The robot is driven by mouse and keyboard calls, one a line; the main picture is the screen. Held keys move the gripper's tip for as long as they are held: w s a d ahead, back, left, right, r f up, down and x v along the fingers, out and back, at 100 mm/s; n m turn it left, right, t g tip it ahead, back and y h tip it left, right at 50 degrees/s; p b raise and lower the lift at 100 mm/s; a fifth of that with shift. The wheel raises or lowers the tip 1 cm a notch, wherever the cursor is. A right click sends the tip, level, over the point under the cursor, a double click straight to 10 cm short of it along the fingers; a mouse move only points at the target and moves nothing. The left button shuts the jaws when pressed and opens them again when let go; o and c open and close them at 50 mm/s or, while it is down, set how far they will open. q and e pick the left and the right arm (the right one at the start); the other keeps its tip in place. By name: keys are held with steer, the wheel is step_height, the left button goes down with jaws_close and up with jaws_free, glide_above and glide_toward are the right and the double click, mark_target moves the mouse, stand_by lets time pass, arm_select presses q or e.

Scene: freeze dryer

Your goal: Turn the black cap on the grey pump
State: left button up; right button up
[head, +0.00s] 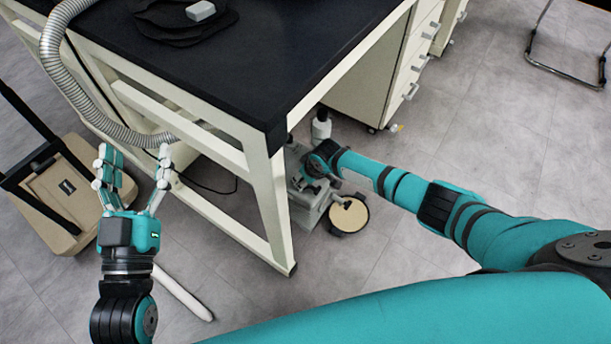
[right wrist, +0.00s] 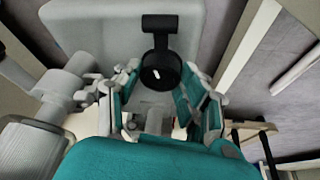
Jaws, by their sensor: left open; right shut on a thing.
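The grey pump (head: 310,206) stands on the floor beside the white table leg, partly hidden by my right gripper in the head view. Its pale grey body (right wrist: 85,30) fills the upper part of the right wrist view. The black cap (right wrist: 160,72) is round, with a black bar above it, and sits between the fingers of my right gripper (right wrist: 162,88), which is shut on it. In the head view my right gripper (head: 318,165) reaches down to the pump and hides the cap. My left gripper (head: 136,158) is open and empty, left of the table frame.
A black-topped table (head: 240,60) stands above and left of the pump. A ribbed grey hose (head: 62,75) hangs at its left edge. A round pan (head: 349,214) lies beside the pump. A brown cart (head: 60,195) stands at the left.

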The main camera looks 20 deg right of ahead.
arm_select(q)
steer(key=shift+w+f+g, duration=0.1)
steer(key=shift+f+g, duration=0.2)
steer(key=shift+f, duration=0.1)
arm_select(e)
steer(key=shift+s+f, duration=0.1)
steer(key=o, duration=1.2)
steer(key=v, duration=1.2)
